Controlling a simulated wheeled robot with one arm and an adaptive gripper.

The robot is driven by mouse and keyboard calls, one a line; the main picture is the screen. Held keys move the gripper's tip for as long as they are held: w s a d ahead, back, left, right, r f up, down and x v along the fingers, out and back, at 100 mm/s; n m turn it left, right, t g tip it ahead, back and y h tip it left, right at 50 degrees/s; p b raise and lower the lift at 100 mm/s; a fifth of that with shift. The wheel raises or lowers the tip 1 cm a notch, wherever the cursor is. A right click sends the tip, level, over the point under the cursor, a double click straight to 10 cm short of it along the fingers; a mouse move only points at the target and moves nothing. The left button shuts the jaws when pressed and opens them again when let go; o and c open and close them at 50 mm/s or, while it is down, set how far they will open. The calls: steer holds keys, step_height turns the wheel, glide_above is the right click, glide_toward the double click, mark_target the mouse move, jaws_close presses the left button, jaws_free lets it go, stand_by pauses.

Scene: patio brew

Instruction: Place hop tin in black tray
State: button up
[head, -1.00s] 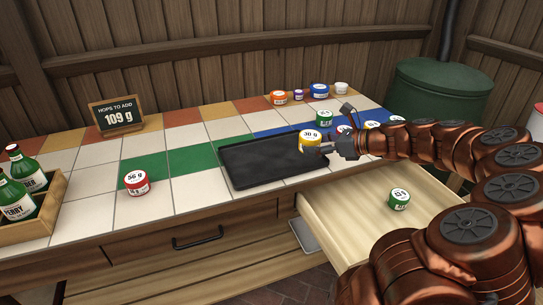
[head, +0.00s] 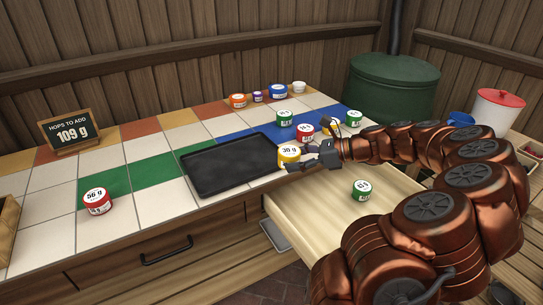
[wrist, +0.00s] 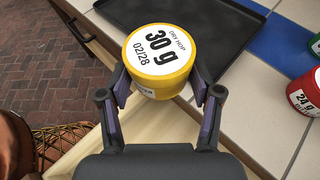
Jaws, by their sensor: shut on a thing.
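My gripper (head: 308,157) is shut on a yellow hop tin (head: 289,155) marked 30 g. In the wrist view the same tin (wrist: 160,60) sits between the two fingers, its label also reading 02/28. The black tray (head: 236,165) lies empty on the tiled counter, just left of the held tin in the head view. In the wrist view the tray (wrist: 225,35) is beyond and to the right of the tin. A red tin (head: 97,201) marked 56 g stands on the counter at the left. A sign (head: 69,131) reads "Hops to add 109 g".
An open drawer (head: 330,215) holds a green tin (head: 361,190). Right of the tray stand another red tin (head: 305,132) and a green tin (head: 285,117). Orange (head: 238,100) and blue (head: 278,90) tins stand at the back. A wooden crate (head: 8,230) is at the left edge.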

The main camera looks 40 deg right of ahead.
glide_above(275, 161)
steer(key=shift+f, duration=0.45)
steer(key=shift+f+b, duration=0.55)
steer(key=shift+f, duration=1.2)
steer(key=shift+f, duration=0.1)
steer(key=o, duration=0.9)
steer(key=shift+c, duration=0.2)
steer(key=shift+s+d+r, duration=0.2)
steer(key=shift+s+r, duration=0.05)
steer(key=shift+r, duration=0.05)
steer(key=p+v, duration=0.1)
steer(key=v, duration=1)
